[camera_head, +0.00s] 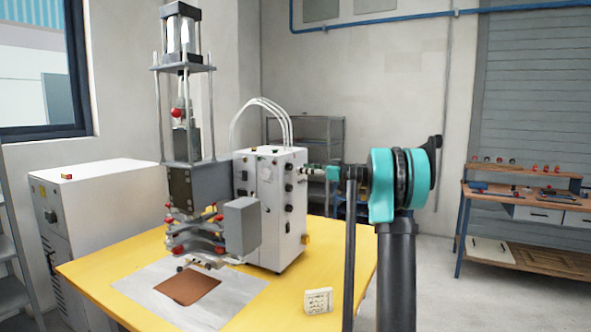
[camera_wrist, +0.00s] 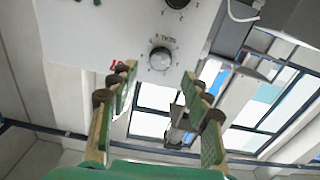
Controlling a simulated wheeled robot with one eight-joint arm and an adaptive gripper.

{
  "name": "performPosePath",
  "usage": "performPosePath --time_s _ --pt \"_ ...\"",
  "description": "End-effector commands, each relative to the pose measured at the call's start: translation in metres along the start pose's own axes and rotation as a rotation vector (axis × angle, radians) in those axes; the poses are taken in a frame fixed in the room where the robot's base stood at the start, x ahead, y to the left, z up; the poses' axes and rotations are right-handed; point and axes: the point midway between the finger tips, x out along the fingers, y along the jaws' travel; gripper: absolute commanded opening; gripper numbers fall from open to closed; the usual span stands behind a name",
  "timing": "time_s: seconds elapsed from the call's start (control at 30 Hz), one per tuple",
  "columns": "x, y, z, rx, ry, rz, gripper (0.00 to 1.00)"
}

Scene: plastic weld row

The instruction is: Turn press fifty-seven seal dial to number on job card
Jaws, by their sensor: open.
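The press (camera_head: 195,205) stands on a yellow table with a white control box (camera_head: 262,215) at its right. The box's narrow right face carries a column of dark knobs. In the head view my gripper (camera_head: 318,171) is by the upper part of the box. The small white job card (camera_head: 318,301) stands on the table; its text is unreadable.
A second, dark knob (camera_wrist: 178,4) is at the wrist view's top edge. Red marks (camera_wrist: 117,64) show by the left finger. A brown sheet (camera_head: 188,287) lies on a grey plate under the press. White hoses (camera_head: 268,106) arch above the box. A workbench (camera_head: 520,215) stands far right.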

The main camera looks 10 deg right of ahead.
Motion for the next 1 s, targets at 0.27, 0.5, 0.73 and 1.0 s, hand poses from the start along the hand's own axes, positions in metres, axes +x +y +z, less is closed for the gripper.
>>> performPosePath --time_s 0.27,0.5,0.73,1.0 --pt "0.040 0.000 0.000 0.000 0.000 -0.001 0.49" --pt "0.049 0.000 0.000 0.000 0.000 0.000 0.49" --pt "0.049 0.000 0.000 0.000 0.000 0.000 0.45" --pt "0.049 0.000 0.000 0.000 0.000 0.000 0.11"
